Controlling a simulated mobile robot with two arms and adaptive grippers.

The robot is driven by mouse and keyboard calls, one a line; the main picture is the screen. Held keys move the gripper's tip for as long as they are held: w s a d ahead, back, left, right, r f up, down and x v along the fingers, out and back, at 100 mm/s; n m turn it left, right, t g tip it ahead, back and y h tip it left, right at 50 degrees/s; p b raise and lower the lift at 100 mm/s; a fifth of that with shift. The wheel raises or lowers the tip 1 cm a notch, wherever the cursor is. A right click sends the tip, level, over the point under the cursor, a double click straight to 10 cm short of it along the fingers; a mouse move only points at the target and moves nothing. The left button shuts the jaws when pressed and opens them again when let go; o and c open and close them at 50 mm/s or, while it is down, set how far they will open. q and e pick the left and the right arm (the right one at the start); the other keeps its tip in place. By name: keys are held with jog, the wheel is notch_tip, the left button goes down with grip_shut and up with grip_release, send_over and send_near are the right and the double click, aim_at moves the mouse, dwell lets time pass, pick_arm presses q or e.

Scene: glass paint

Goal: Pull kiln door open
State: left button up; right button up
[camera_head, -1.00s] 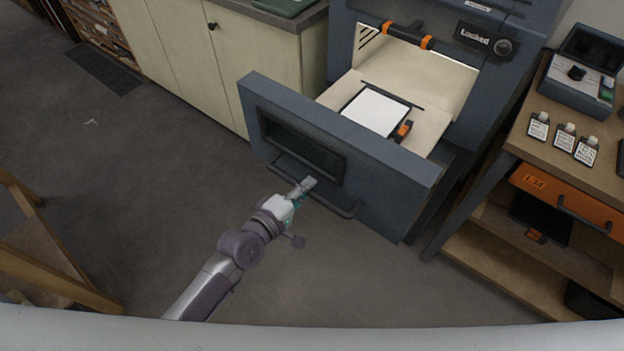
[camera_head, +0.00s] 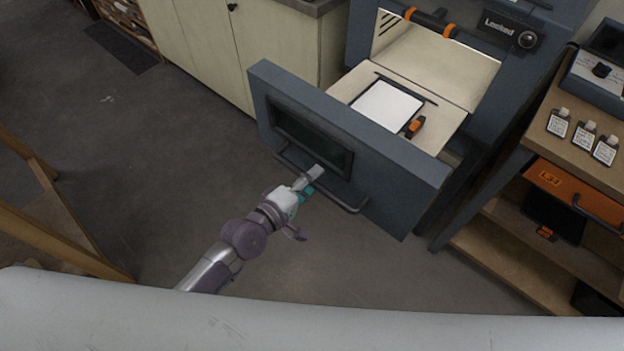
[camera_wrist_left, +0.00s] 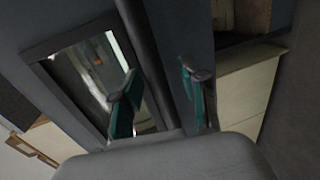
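The kiln door (camera_head: 400,178) is the dark blue-grey front of a drawer that stands well out from the kiln (camera_head: 475,85), with a dark window (camera_head: 312,140) and a bar handle (camera_head: 343,205) along its outer face. My left gripper (camera_head: 313,180) is at this handle. In the left wrist view the dark handle bar (camera_wrist_left: 141,30) passes between the two teal-padded fingers (camera_wrist_left: 160,90). The fingers are apart, with a gap visible beside the bar. Contact with the bar cannot be made out clearly. My right gripper is not in view.
A white sheet (camera_head: 388,104) lies on the pulled-out drawer bed. At right, a wooden workbench (camera_head: 535,130) holds small labelled bottles (camera_head: 583,132) and has an orange drawer (camera_head: 575,190). Pale cabinets (camera_head: 275,45) stand behind left. The floor (camera_head: 150,170) at left is clear.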

pick_arm(q)
jog(key=v, duration=1.2)
dwell(0.4)
jog(key=s+a+f+m+g+y, duration=0.2)
jog(key=a+f, duration=0.2)
jog(key=f, duration=0.6)
jog(key=s+a+f+m+g+y, duration=0.1)
jog(key=s+a+f+m+y, duration=0.2)
jog(key=f, duration=0.7)
jog(key=s+a+f+m+g+y, duration=0.15)
jog(key=a+f, duration=0.35)
jog(key=f, duration=0.5)
jog(key=s+f+m+g+y, duration=0.1)
jog(key=s+f+m+g, duration=0.1)
jog(key=s+f, duration=0.3)
jog(key=s+f+m+g, duration=0.2)
jog(key=s+f, duration=0.3)
jog(key=s, duration=0.6)
jog(key=s+f+m+g+y, duration=0.1)
jog(key=s+f+m+g, duration=0.2)
jog(key=s+f, duration=0.2)
jog(key=s+a, duration=0.1)
jog(key=s, duration=0.2)
jog(key=shift+s+y, duration=0.15)
jog(key=shift+y, duration=0.2)
jog(key=shift+d, duration=0.1)
